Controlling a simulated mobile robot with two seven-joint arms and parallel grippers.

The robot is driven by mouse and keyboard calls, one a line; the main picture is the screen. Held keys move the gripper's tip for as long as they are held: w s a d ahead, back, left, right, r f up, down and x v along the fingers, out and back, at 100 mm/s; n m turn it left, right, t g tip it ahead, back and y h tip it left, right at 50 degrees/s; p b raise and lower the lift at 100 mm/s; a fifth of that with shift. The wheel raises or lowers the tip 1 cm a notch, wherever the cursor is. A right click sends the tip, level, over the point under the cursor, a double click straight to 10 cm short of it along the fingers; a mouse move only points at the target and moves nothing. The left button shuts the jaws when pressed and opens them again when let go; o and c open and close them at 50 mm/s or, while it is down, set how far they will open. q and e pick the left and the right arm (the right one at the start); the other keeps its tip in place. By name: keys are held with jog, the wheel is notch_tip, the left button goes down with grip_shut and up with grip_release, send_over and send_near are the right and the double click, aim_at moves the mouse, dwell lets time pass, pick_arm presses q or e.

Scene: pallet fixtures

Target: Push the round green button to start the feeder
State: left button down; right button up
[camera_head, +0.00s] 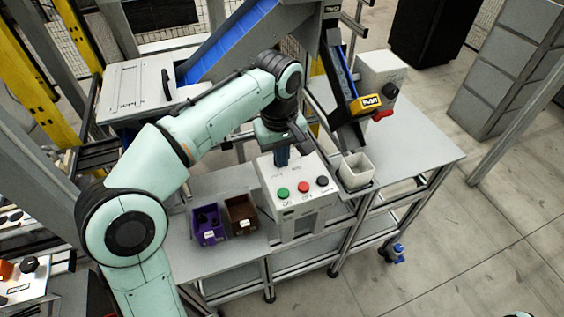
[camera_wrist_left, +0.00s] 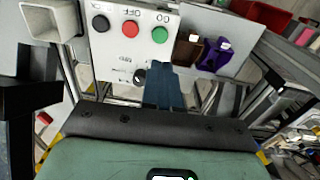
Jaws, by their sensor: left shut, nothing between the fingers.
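The round green button (camera_head: 283,193) sits at the left of a row on the sloped white control box (camera_head: 291,215). A red button (camera_head: 303,187) and a black one (camera_head: 322,181) are beside it. In the left wrist view the green button (camera_wrist_left: 159,34) is at the upper middle, with the red button (camera_wrist_left: 130,28) and black button (camera_wrist_left: 101,23) to its left. My left gripper (camera_head: 282,160) is over the back edge of the box, behind the buttons and apart from the green one. Its blue-grey fingers (camera_wrist_left: 162,95) are shut and empty. My right gripper is out of view.
A purple bin (camera_head: 208,226) and a brown bin (camera_head: 241,214) stand left of the control box. A white square cup (camera_head: 355,171) stands right, below a sloped chute (camera_head: 341,90). The grey bench top (camera_head: 425,150) is bare at far right.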

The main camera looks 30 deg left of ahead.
aim_at(283, 192)
pick_arm(q)
jog(key=f, duration=0.4)
jog(key=f+b, duration=0.1)
jog(key=f, duration=0.3)
jog(key=f+b, duration=0.1)
jog(key=f, duration=0.3)
jog(key=shift+w, duration=0.3)
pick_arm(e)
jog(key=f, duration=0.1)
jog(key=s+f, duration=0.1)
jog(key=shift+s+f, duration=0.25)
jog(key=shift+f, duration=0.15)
